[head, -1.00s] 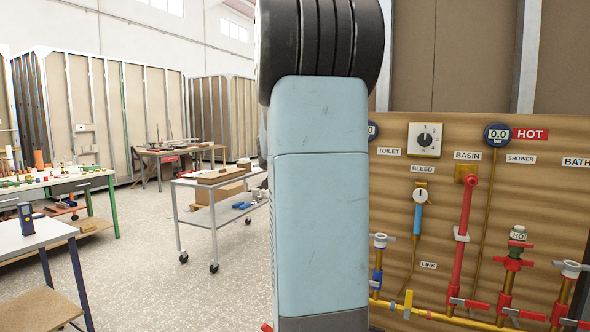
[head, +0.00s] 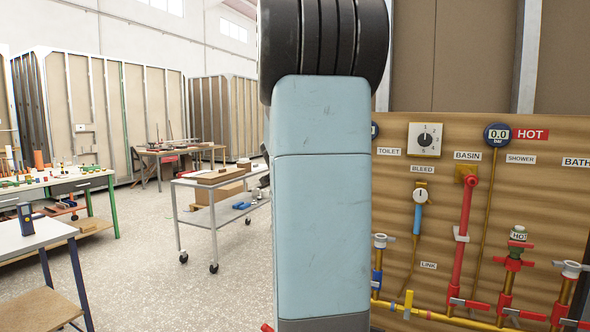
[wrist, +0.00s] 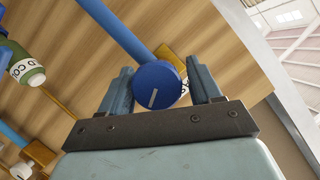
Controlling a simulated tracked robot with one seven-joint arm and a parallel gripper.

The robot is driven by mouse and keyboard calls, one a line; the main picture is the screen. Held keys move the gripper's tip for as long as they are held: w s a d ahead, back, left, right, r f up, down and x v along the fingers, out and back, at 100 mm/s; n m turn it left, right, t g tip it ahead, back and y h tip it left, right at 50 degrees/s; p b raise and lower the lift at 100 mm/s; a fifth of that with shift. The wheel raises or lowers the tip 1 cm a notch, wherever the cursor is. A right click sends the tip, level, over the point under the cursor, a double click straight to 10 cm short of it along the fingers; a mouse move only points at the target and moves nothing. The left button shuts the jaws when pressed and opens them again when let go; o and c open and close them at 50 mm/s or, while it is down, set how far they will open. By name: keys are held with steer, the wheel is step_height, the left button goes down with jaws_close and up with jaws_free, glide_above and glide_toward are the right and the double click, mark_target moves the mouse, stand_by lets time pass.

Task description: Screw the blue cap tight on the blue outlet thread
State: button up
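The blue cap (wrist: 157,85) is round, with a white line on its face. It sits at the end of a blue pipe (wrist: 115,27) in the wrist view, in front of a yellow plate (wrist: 171,56) on the wooden board. The outlet thread is hidden behind the cap, so I cannot tell how far it is screwed on. My gripper (wrist: 160,80) has one finger on each side of the cap. The left finger is close against its edge in the picture; a thin gap shows at the right finger. In the head view my arm hides the gripper and cap.
A green and white fitting (wrist: 28,66) with a label and other blue pipework are left in the wrist view. The wooden board (head: 455,240) carries a red pipe (head: 467,220), gauges and valves right of my arm. A trolley (head: 213,182) stands left on open floor.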

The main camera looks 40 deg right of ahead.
stand_by(0.5)
steer(key=shift+f+n+g, duration=0.1)
steer(key=shift+n+g, duration=0.6)
steer(key=shift+n, duration=0.5)
steer(key=shift+n+g, duration=0.3)
steer(key=n+g+h, duration=0.1)
steer(key=n+g, duration=0.1)
steer(key=shift+n, duration=0.4)
steer(key=n+g+h, duration=0.1)
steer(key=n, duration=0.2)
steer(key=shift+f+g, duration=0.1)
steer(key=shift+g, duration=0.2)
steer(key=n+g+h, duration=0.1)
steer(key=n, duration=0.2)
steer(key=shift+g+h, duration=0.3)
steer(key=shift+g, duration=0.1)
steer(key=shift+c, duration=0.4)
